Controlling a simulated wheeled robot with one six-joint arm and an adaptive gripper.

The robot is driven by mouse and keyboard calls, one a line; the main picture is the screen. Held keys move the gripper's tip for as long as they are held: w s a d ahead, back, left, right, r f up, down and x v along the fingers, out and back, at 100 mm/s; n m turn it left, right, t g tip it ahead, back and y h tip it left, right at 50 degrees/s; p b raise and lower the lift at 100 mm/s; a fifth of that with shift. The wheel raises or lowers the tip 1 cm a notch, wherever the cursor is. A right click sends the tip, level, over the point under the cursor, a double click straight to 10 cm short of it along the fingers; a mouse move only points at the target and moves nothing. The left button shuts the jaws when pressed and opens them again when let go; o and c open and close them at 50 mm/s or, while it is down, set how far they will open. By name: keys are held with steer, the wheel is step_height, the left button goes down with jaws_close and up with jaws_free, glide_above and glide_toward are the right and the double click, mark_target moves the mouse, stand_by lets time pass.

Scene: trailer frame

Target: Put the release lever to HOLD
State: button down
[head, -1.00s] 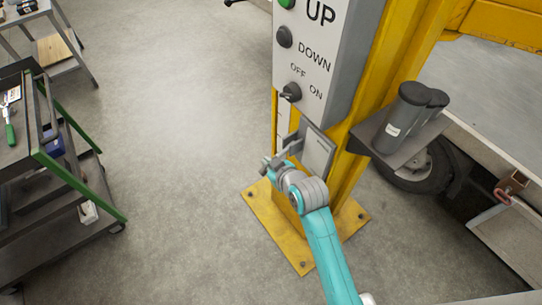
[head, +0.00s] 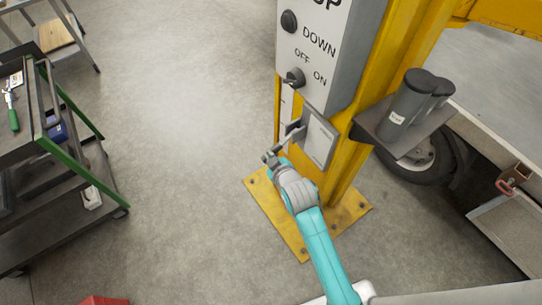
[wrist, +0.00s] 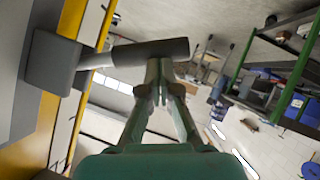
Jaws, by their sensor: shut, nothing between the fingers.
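The release lever is a dark grey bar (wrist: 140,52) on a square grey hub (wrist: 52,62). In the wrist view it reaches from the hub at left to above my fingertips. In the head view the lever (head: 294,137) sticks out low on the yellow post, beside a grey plate (head: 320,140). My gripper (wrist: 161,72) is shut and empty, its fingertips at or just under the bar's free end; I cannot tell whether they touch. In the head view my gripper (head: 273,156) is just below and left of the lever. No HOLD mark is readable.
The control box (head: 325,50) with DOWN and an OFF/ON knob (head: 295,77) is above the lever. A shelf with dark cylinders (head: 410,100) juts out right of the post. A green-edged cart (head: 75,165) stands left. The floor between is clear.

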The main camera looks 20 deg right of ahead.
steer(key=v, duration=1.2)
stand_by(0.6)
steer(key=s+d+m+t, duration=0.1)
steer(key=s+m, duration=0.1)
steer(key=s, duration=0.9)
steer(key=s+d+m+t, duration=0.1)
steer(key=s+d+m, duration=0.1)
steer(key=s, duration=0.9)
steer(key=s+r+m, duration=0.1)
steer(key=s+r, duration=0.1)
steer(key=s, duration=0.2)
steer(key=s+r+t, duration=0.1)
steer(key=s+r, duration=0.1)
steer(key=s, duration=0.3)
steer(key=shift+d+r+m, duration=0.2)
steer(key=shift+r+m, duration=0.1)
steer(key=shift+m, duration=0.1)
